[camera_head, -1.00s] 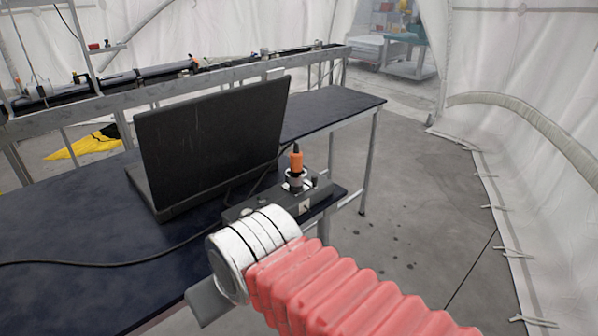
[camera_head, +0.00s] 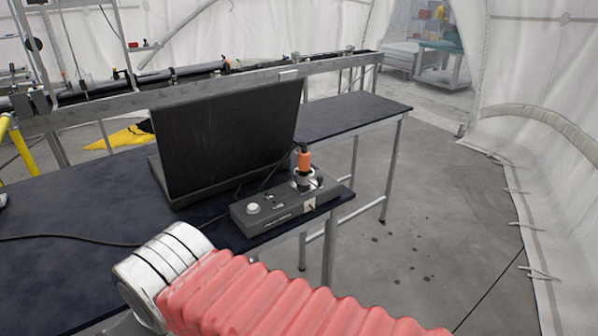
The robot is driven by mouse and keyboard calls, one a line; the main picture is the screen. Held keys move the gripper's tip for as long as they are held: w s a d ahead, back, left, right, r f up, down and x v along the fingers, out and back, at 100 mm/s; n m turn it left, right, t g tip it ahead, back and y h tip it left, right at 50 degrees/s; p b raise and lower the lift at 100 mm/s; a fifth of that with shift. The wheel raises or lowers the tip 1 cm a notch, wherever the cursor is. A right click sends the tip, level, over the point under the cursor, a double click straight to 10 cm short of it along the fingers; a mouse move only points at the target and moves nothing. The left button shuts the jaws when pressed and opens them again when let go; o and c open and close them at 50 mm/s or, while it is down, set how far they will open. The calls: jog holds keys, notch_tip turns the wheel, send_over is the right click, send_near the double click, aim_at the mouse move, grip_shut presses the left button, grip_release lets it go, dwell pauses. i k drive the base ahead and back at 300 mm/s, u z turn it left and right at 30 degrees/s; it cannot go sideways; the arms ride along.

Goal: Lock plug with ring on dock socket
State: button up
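The orange plug (camera_head: 304,161) with a black top stands upright on the dock (camera_head: 284,212), a dark grey box near the table's front edge. The silver ring (camera_head: 304,180) sits around the plug's base at the socket. Whether the ring is locked cannot be told. The socket itself is hidden by the ring and plug. My gripper's fingers are not visible.
An open black laptop (camera_head: 228,135) stands just behind the dock on the dark table (camera_head: 60,215). A black cable (camera_head: 75,238) runs across the tabletop. A metal-framed bench stands behind. Open floor (camera_head: 430,200) lies to the right, beside the white tent wall.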

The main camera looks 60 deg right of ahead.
aim_at(309, 178)
jog(key=u, duration=0.7)
jog(key=k, duration=1.3)
jog(key=z, duration=0.85)
jog(key=i, duration=1)
jog(key=z, duration=0.05)
